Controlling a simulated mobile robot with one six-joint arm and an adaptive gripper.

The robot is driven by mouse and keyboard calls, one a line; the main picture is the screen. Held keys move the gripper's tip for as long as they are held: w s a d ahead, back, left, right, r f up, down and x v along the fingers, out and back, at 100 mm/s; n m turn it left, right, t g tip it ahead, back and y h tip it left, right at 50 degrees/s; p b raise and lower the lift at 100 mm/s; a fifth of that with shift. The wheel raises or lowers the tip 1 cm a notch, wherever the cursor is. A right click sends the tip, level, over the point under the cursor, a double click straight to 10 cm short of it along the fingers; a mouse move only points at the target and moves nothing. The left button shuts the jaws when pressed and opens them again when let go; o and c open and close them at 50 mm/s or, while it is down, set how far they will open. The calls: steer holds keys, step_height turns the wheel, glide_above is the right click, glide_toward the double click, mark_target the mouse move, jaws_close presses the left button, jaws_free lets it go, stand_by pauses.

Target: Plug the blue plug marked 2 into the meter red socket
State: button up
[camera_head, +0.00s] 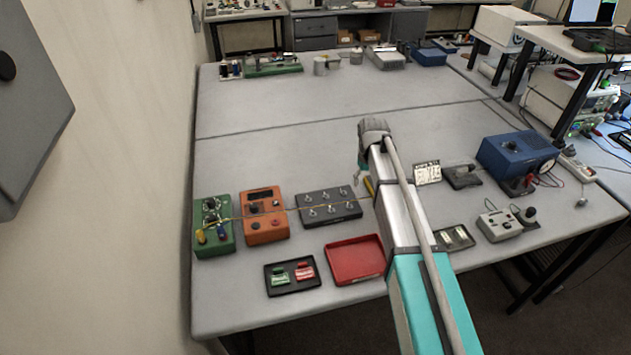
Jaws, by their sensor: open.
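A green box (213,214) at the left front of the table has a dial, with a yellow plug-like piece (201,237) and a blue one (222,232) at its front. Its markings are too small to read. An orange box (264,222) with a dark display and a dark knob stands just right of it; I cannot tell whether it is the meter, and no red socket is clear. A thin yellow cable (290,210) runs from the green box across the orange box toward my arm.
A black switch box (329,206), a red tray (355,259) and a black tray (292,276) with green and red pieces lie nearby. A blue box (515,153) and a grey box (495,225) stand at the right. The table's middle left is clear.

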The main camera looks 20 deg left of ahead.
steer(key=s+a, duration=0.1)
steer(key=a, duration=0.4)
steer(key=s+a, duration=0.1)
steer(key=a, duration=0.4)
steer(key=s+a+f, duration=0.1)
steer(key=s+a, duration=0.1)
steer(key=a, duration=0.3)
steer(key=shift+a+b, duration=0.1)
steer(key=shift+b, duration=0.3)
steer(key=s+d+m, duration=0.2)
steer(key=s+d, duration=0.4)
steer(key=d, duration=0.7)
steer(key=s+d+m, duration=0.2)
steer(key=s+d, duration=0.3)
steer(key=d, duration=0.8)
steer(key=s+d+m, duration=0.2)
steer(key=s+d, duration=0.4)
steer(key=d, duration=0.8)
steer(key=shift+s, duration=0.35)
steer(key=shift+c, duration=1)
steer(key=shift+a, duration=0.1)
